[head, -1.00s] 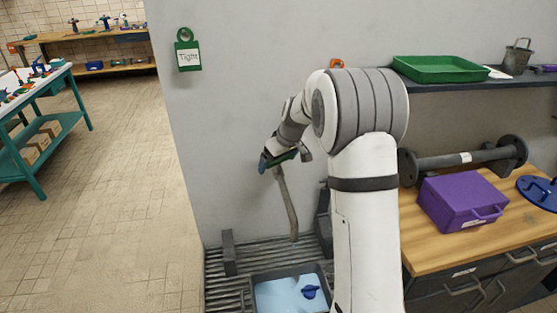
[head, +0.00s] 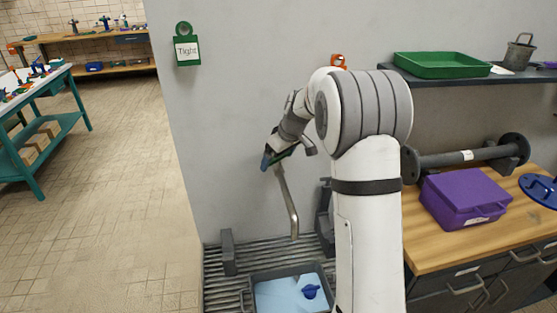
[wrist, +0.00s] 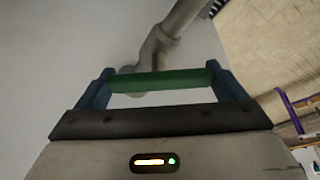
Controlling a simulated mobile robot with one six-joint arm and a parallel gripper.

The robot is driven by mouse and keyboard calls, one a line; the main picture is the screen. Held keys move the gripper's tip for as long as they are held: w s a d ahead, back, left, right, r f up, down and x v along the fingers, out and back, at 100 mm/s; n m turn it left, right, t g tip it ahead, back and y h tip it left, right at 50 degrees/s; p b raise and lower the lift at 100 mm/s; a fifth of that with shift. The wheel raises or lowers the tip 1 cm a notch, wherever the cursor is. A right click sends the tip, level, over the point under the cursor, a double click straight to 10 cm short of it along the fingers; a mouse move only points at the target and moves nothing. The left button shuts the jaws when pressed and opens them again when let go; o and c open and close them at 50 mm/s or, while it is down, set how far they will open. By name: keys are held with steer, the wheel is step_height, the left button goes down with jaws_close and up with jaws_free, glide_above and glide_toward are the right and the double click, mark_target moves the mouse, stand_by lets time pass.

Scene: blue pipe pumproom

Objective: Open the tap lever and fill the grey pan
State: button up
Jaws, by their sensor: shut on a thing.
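The green tap lever (wrist: 160,80) lies between the blue fingers of my gripper (wrist: 163,84) in the wrist view, and they are shut on it. In the head view my gripper (head: 273,157) is at the top of the tap, by the wall. The metal tap spout (head: 288,205) slants down from there, and its pipe also shows in the wrist view (wrist: 180,20). The grey pan (head: 253,294) stands below on the slatted rack. Its inside looks pale blue, and I cannot tell whether that is water. A dark blue knobbed thing (head: 311,291) is in it. I see no stream under the spout.
A grey upright block (head: 228,252) stands on the rack (head: 215,285) left of the pan. At right, a wooden bench (head: 430,255) holds a purple case (head: 465,197) and a flanged pipe (head: 455,158). A green tray (head: 440,65) is on the shelf above. The floor at left is open.

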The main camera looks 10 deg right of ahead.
steer(key=o, duration=0.7)
steer(key=shift+r, duration=0.1)
steer(key=v, duration=0.7)
steer(key=shift+d+r+b, duration=0.2)
steer(key=shift+r+b, duration=0.15)
steer(key=shift+b, duration=0.1)
